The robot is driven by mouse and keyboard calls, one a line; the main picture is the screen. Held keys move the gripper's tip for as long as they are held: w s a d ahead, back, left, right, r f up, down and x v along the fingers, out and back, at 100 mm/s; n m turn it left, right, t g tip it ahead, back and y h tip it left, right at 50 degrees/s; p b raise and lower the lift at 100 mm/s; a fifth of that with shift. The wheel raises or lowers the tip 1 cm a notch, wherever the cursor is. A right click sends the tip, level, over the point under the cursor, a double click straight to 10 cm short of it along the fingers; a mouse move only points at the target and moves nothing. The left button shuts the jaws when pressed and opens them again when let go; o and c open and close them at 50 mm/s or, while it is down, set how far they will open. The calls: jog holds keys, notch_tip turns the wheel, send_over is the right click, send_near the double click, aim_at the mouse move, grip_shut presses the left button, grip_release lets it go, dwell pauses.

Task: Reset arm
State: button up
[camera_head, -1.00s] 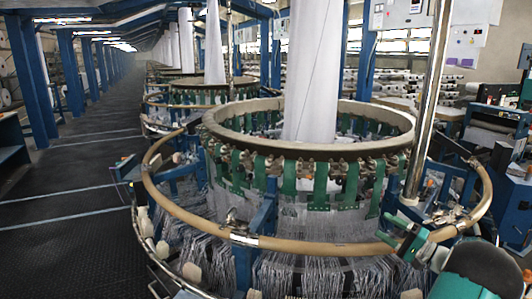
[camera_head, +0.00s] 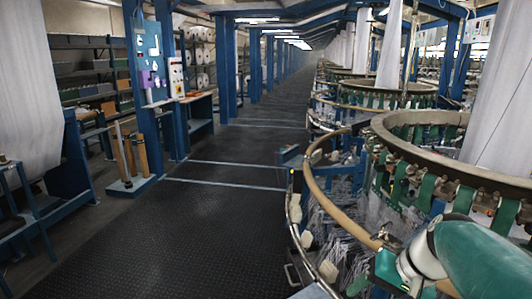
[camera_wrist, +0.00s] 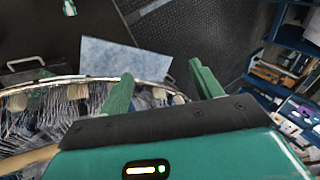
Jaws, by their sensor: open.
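My gripper (camera_wrist: 161,71) shows in the wrist view with its two green fingers apart and nothing between them. It is above the edge of the circular loom, with a pale blue panel (camera_wrist: 120,58) below and beyond the fingers. In the head view my green and white arm reaches in at the lower right, over the near loom's rim. The circular loom (camera_head: 440,121) stands at the right, with green straps, a tan outer ring and white threads. Its right side is cut off by the frame.
A dark floor aisle (camera_head: 222,225) runs clear down the middle. At the left are a blue post with a control box (camera_head: 176,77), a stand with brown rolls (camera_head: 128,185) and shelves (camera_head: 92,85). More looms line the right side.

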jog(key=s+a+n+t+h, duration=0.2)
jog(key=s+a+n+h, duration=0.2)
jog(key=s, duration=0.5)
jog(key=a, duration=0.2)
jog(key=shift+a, duration=0.4)
jog(key=shift+s+r, duration=0.1)
jog(key=shift+c, duration=0.5)
